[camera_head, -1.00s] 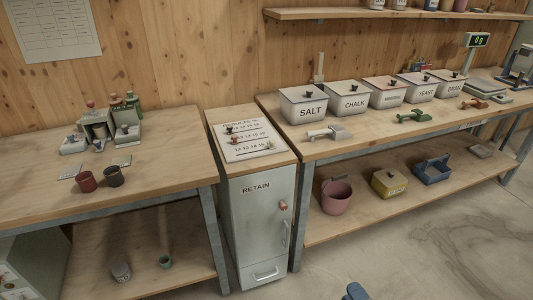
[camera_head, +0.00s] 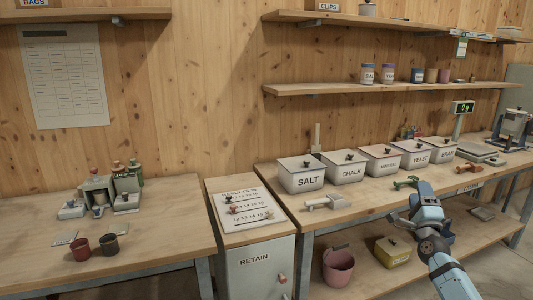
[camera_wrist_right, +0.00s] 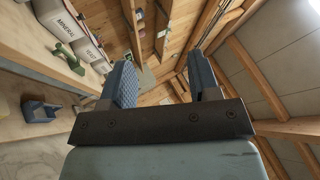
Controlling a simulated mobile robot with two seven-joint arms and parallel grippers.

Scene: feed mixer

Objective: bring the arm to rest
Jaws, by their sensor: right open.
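My right arm comes up from the bottom right of the head view. Its gripper (camera_head: 426,192) is in front of the right workbench, raised near the bench's front edge. In the right wrist view the two blue fingers (camera_wrist_right: 163,85) stand apart with nothing between them, pointing toward the wooden ceiling and shelves. My left gripper is not in view.
The right workbench (camera_head: 340,219) carries lidded bins, including salt (camera_head: 309,181) and chalk (camera_head: 347,173), and a green scoop (camera_head: 404,183). Below are a pink bucket (camera_head: 338,268) and a yellow box (camera_head: 392,255). The retain cabinet (camera_head: 253,275) stands left. Floor at lower right is clear.

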